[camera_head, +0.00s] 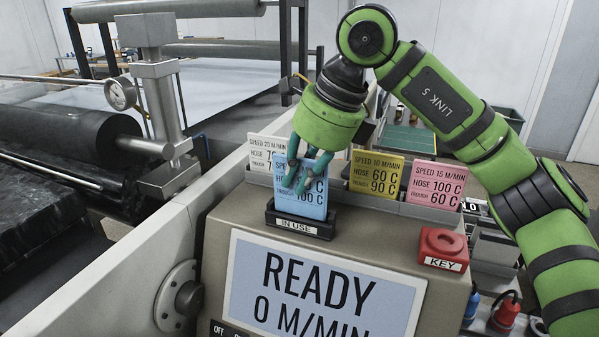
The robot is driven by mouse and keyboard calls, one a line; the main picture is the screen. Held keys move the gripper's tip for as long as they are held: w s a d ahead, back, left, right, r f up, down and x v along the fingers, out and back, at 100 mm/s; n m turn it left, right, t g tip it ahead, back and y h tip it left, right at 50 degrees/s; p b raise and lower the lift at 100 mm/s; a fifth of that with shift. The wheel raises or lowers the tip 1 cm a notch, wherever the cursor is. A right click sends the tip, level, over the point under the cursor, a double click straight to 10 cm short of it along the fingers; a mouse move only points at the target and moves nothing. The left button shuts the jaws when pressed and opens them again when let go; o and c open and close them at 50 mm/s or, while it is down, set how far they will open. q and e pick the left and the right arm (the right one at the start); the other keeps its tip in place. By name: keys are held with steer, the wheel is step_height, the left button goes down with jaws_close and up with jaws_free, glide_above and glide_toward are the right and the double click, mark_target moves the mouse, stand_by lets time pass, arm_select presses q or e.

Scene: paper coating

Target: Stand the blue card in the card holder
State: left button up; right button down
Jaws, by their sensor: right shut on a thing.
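The blue card (313,199) is upright at the black card holder (300,224), which is labelled IN USE and sits on top of the machine's console. The card's lower edge meets the holder; whether it is fully seated in the slot I cannot tell. My right gripper (304,178) comes down from above and is shut on the upper part of the blue card, its teal fingers covering some of the print. My left gripper is not in view.
Behind the holder, a grey rack (260,178) bears a white card (262,150), a yellow card (376,172) and a pink card (434,184). A red KEY block (442,246) stands right on the console, above a READY screen (318,290). Rollers (70,135) lie left.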

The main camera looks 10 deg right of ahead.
steer(key=shift+f+b, duration=0.75)
steer(key=shift+f, duration=0.35)
steer(key=c, duration=1.2)
jaws_free()
steer(key=v, duration=1.2)
